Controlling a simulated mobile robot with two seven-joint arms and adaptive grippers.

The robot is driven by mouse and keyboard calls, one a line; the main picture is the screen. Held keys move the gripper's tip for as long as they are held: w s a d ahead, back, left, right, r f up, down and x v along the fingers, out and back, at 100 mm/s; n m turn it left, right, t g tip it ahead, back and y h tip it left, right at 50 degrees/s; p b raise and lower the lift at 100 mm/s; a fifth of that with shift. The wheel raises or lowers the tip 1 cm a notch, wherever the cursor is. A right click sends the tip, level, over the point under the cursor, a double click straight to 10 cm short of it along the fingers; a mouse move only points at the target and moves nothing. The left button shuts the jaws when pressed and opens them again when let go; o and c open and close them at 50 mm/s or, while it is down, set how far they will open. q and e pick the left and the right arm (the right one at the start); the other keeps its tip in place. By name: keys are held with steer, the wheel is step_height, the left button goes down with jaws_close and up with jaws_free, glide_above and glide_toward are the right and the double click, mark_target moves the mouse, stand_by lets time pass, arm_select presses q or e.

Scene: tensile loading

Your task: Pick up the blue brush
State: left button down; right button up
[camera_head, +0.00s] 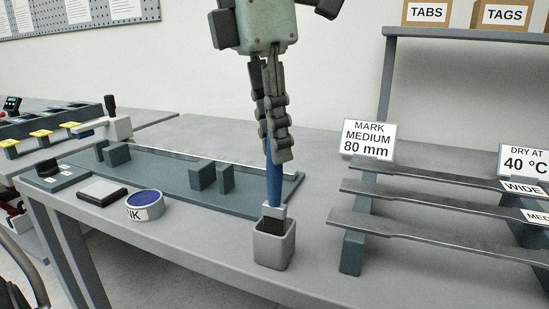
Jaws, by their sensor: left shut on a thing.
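The blue brush (273,185) stands upright, its dark bristle end down in a small grey square cup (273,250) near the table's front edge. A pale ferrule shows at the cup's rim. My left gripper (272,140) reaches down from above and is shut on the upper part of the blue handle. The fingers hide the handle's top. I do not see my right gripper.
A round ink pot (145,205) and a flat pad (102,191) lie left of the cup. A long grey fixture (155,180) with upright blocks lies behind. Metal bars on a rack (420,230) stand close on the right, below signs.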

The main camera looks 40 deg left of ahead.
arm_select(q)
step_height(320, 180, up, 14)
steer(key=p, duration=0.1)
arm_select(e)
steer(key=shift+s+a+f, duration=0.1)
steer(key=shift+a+f, duration=0.05)
steer(key=shift+f, duration=1.9)
